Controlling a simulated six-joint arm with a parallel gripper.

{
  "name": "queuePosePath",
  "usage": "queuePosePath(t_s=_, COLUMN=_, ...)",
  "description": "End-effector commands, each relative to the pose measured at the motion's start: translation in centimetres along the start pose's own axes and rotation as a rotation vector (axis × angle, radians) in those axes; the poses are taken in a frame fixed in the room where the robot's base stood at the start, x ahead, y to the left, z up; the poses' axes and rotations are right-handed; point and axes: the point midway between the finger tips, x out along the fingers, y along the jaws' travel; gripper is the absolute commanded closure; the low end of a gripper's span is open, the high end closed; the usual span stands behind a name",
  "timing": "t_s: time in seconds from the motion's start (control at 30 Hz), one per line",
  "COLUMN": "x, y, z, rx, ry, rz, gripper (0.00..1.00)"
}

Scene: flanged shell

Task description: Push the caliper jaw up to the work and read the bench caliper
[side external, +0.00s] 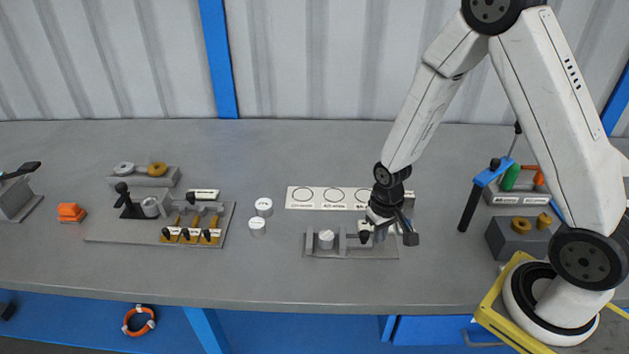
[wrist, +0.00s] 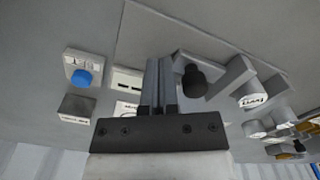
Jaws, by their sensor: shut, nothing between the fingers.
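The bench caliper (side external: 380,253) is a grey plate with upright jaws near the middle of the bench. A pale round workpiece (side external: 326,239) stands between its jaws, and its labelled face shows in the wrist view (wrist: 252,100). The moving jaw (side external: 343,243) stands just right of the work; whether they touch I cannot tell. A black knob (side external: 364,237) is on the jaw's right side and also shows in the wrist view (wrist: 195,80). My gripper (wrist: 158,68) is shut and empty, low beside the knob and apart from it. I cannot make out a reading.
A white strip with printed circles (side external: 328,198) lies behind the caliper. Two white round pieces (side external: 263,207) stand to its left, beyond them a fixture board (side external: 110,238). A blue button on a box (wrist: 82,77) shows in the wrist view. The bench front is clear.

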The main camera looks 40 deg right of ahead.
Motion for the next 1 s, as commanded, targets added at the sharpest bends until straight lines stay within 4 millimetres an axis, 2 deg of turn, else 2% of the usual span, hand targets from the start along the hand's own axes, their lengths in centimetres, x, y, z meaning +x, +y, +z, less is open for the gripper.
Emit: queuePosePath(t_s=1.0, x=0.0, y=-1.0, z=-0.6, rx=0.0, ry=0.0, rz=0.0, gripper=1.0)
